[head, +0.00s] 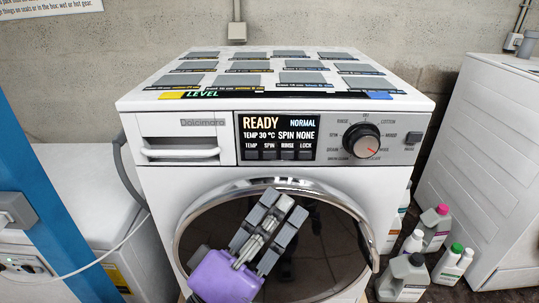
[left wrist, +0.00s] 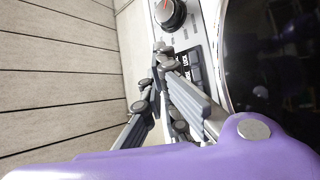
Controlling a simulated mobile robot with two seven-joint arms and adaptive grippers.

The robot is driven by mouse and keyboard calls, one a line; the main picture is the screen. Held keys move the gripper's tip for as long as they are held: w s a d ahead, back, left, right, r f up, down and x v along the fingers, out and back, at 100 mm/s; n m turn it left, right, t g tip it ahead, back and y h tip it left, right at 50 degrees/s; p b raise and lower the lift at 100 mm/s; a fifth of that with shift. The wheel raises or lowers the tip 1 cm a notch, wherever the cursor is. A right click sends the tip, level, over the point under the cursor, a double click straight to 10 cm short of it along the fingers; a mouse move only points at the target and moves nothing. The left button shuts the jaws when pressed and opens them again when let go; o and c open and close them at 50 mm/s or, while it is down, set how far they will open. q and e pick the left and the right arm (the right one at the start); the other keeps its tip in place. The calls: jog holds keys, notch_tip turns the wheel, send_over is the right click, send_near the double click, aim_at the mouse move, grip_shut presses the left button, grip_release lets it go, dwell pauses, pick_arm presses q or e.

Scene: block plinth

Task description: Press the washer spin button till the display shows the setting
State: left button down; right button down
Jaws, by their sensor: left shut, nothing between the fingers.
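The white washer's display (head: 278,132) is lit and reads READY, NORMAL, TEMP 30 °C, SPIN NONE. Below it is a row of dark buttons marked TEMP, SPIN, RINSE and LOCK; the spin button (head: 269,155) is second from the left. My purple and grey left gripper (head: 283,203) is shut and empty in front of the round door, its tips below the button row in the head view. In the left wrist view its fingers reach toward the panel, near dark buttons (left wrist: 195,72), and partly cover it; I cannot tell whether they touch. My right gripper is not in view.
A dial (head: 362,141) with a red mark sits right of the display, and a drawer (head: 180,152) left. Grey pads cover the washer top. Several bottles (head: 403,278) stand on the floor at right, beside another white machine (head: 490,160). A blue post (head: 45,190) stands at left.

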aim_at(277, 186)
pick_arm(q)
jog(key=shift+w+b, duration=0.3)
jog(key=shift+w, duration=3.9)
jog(key=shift+w, duration=0.45)
jog(key=shift+w, duration=0.35)
jog(key=shift+s, duration=0.8)
jog(key=shift+s+p, duration=0.4)
jog(key=shift+s, duration=2.1)
